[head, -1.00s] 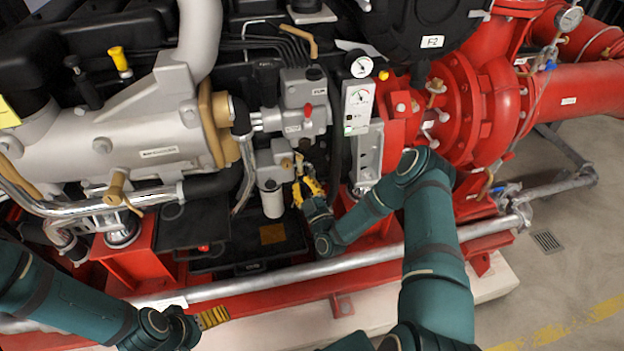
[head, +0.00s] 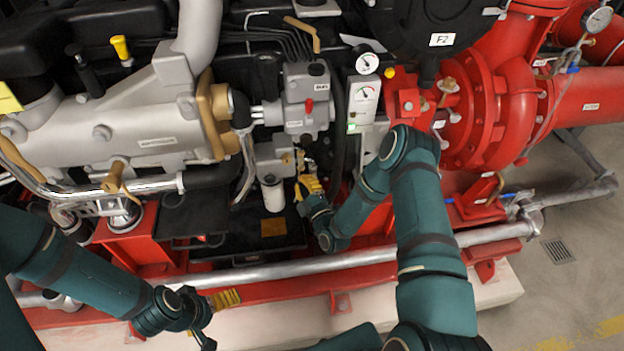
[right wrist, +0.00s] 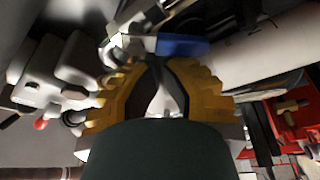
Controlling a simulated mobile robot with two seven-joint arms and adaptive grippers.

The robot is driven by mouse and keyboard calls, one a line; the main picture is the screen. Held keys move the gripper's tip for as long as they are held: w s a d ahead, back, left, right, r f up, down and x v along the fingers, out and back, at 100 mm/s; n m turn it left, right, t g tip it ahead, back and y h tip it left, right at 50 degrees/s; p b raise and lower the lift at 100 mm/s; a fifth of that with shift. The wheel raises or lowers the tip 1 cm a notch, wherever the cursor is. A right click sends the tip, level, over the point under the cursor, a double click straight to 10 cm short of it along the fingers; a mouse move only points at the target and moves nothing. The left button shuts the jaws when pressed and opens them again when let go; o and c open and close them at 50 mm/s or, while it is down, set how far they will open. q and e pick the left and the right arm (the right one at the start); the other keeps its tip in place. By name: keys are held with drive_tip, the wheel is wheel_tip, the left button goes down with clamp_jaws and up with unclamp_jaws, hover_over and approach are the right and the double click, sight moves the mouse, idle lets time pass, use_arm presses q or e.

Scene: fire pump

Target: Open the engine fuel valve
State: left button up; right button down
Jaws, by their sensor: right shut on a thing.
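My right gripper (head: 309,185), with yellow fingers, is at the engine's side, just below a grey filter block with a brass fitting (head: 289,160). In the right wrist view its yellow fingers (right wrist: 156,70) close in around a small metal part with a blue lever (right wrist: 182,46) at their tips. This looks like the fuel valve's handle. The gripper is shut on it, though the fingers hide much of the contact. In the head view the handle is hidden behind the gripper. My left gripper (head: 215,315) hangs low in front of the skid, away from the valve; its jaws are unclear.
A white filter bowl (head: 273,195) hangs left of my right gripper. A gauge panel (head: 362,105) stands above right of it. A silver pipe (head: 300,270) runs across in front, above the red skid. The red pump (head: 480,110) is at the right.

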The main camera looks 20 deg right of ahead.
drive_tip(key=s+d+f+n+g, duration=0.1)
drive_tip(key=s+n+g, duration=0.1)
drive_tip(key=s+n, duration=0.5)
drive_tip(key=s, duration=0.5)
drive_tip(key=shift+n, duration=0.3)
idle(0.5)
drive_tip(key=shift+f, duration=0.1)
idle(0.3)
